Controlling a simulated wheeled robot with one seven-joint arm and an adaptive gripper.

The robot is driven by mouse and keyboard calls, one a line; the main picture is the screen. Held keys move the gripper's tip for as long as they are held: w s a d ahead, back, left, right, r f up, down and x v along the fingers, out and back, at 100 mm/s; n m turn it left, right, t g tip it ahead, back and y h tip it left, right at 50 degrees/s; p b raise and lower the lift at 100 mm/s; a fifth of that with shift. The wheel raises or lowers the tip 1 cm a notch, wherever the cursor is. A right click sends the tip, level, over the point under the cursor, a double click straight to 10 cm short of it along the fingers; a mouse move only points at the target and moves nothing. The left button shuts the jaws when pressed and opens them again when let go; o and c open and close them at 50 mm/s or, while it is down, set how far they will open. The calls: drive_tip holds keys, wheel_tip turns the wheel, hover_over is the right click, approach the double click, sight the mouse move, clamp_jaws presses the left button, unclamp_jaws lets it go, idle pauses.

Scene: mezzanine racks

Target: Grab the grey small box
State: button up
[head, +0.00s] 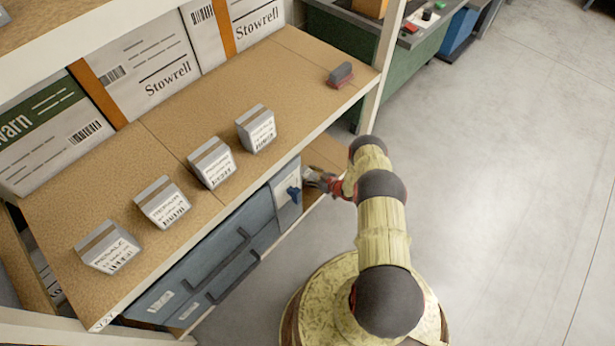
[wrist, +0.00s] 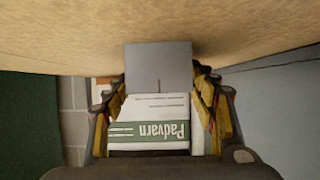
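In the head view my gripper (head: 318,180) is at the rack's front edge, low beside a blue-grey drawer unit, and the box there cannot be made out. Several small grey boxes with white labels, one of them at the right end of the row (head: 256,128), stand on the upper board.
The upper board (head: 290,75) overhangs close to my arm. A dark grey and red block (head: 341,75) lies at its right end. A Padvarn carton (wrist: 150,130) shows between my fingers in the wrist view. The drawer unit (head: 215,262) is left of my gripper. Open floor (head: 500,200) lies right.

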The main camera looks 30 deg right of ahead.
drive_tip(key=c, duration=0.9)
drive_tip(key=shift+c, duration=0.2)
